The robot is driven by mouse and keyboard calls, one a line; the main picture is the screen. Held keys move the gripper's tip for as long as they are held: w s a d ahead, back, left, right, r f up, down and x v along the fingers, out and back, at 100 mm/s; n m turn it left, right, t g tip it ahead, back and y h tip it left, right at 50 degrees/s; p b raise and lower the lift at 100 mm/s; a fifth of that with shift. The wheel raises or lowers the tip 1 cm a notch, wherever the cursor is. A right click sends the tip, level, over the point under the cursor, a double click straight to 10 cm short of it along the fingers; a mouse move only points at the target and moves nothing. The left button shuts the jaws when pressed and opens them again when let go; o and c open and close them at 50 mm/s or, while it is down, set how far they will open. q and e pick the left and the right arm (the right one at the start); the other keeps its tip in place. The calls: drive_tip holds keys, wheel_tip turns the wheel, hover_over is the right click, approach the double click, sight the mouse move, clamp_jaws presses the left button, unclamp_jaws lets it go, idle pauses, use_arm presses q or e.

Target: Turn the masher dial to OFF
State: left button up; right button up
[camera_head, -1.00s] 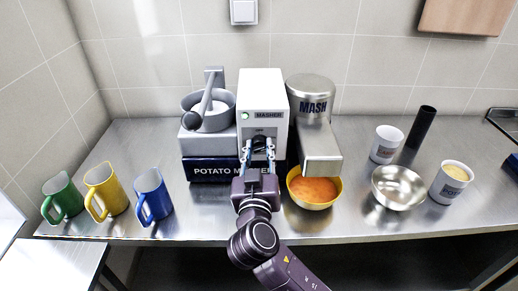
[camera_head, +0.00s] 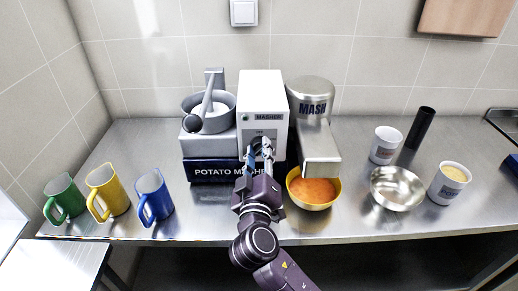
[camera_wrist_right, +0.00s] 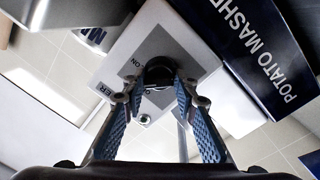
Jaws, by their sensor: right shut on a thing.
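The masher (camera_head: 262,92) is a white upright box in the middle of the counter, with a MASHER label near its top. Its black round dial (camera_wrist_right: 160,47) shows in the right wrist view, beside printed ON lettering. In the head view the fingers mostly hide the dial. My right gripper (camera_head: 258,150) reaches the masher's front and is shut on the dial; the fingertips sit on both sides of it in the right wrist view (camera_wrist_right: 158,86). The small lamp (camera_head: 245,117) on the masher's front looks grey and unlit. My left gripper is not in view.
A navy POTATO MASHER base (camera_head: 212,171) lies under the machine. A bowl of orange mash (camera_head: 314,191) stands right of my gripper, below the metal MASH spout (camera_head: 321,153). Green, yellow and blue mugs (camera_head: 153,196) stand left. A steel bowl (camera_head: 397,188) stands right.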

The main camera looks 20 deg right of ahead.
drive_tip(key=n+p, duration=0.1)
drive_tip(key=n, duration=0.3)
drive_tip(key=shift+n, duration=0.3)
drive_tip(key=shift+f+n+y+p, duration=0.1)
drive_tip(key=shift+n+y+p, duration=0.2)
drive_tip(key=shift+n+p, duration=1)
drive_tip(key=shift+n+b, duration=0.35)
drive_tip(key=shift+n, duration=0.35)
drive_tip(key=shift+f, duration=0.1)
drive_tip(key=o, duration=1.2)
drive_tip(key=shift+a, duration=0.1)
drive_tip(key=shift+c, duration=0.2)
drive_tip(key=shift+s, duration=0.1)
drive_tip(key=v, duration=1.1)
drive_tip(key=shift+s+f, duration=0.2)
drive_tip(key=shift+s, duration=0.2)
